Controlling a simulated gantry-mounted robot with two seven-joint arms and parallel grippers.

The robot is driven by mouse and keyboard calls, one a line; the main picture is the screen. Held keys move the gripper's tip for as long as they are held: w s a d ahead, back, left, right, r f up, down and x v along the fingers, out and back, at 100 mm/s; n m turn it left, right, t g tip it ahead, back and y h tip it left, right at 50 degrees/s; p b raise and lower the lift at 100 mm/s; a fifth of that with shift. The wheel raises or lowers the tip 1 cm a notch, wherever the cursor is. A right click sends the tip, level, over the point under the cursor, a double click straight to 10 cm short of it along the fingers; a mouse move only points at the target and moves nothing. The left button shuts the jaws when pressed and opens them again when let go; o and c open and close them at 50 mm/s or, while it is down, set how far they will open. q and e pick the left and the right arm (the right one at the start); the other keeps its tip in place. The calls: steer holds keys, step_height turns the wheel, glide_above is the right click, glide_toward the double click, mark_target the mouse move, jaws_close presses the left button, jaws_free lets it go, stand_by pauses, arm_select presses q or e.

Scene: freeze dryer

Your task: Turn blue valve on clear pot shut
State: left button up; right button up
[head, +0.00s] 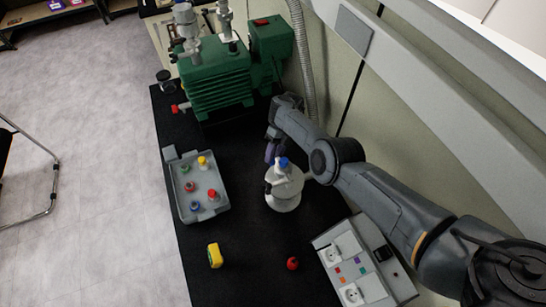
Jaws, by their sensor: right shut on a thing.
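The clear pot (284,194) stands upright on the black bench top, a pale round vessel with a white upper part. A small blue valve (283,161) shows at its top. My right arm comes in from the right and bends back down to the pot. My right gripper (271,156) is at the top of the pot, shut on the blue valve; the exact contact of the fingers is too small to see. The valve's turn angle cannot be told. My left gripper is not in view.
A grey tray (180,215) with several coloured-capped vials lies left of the pot. A green pump (216,78) stands behind. A yellow object (215,255), a red object (292,263) and a grey socket box (337,251) are in front. A wall panel is close on the right.

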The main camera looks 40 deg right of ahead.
stand_by(0.3)
steer(key=o, duration=1.1)
steer(key=shift+c, duration=0.2)
steer(key=shift+r, duration=0.1)
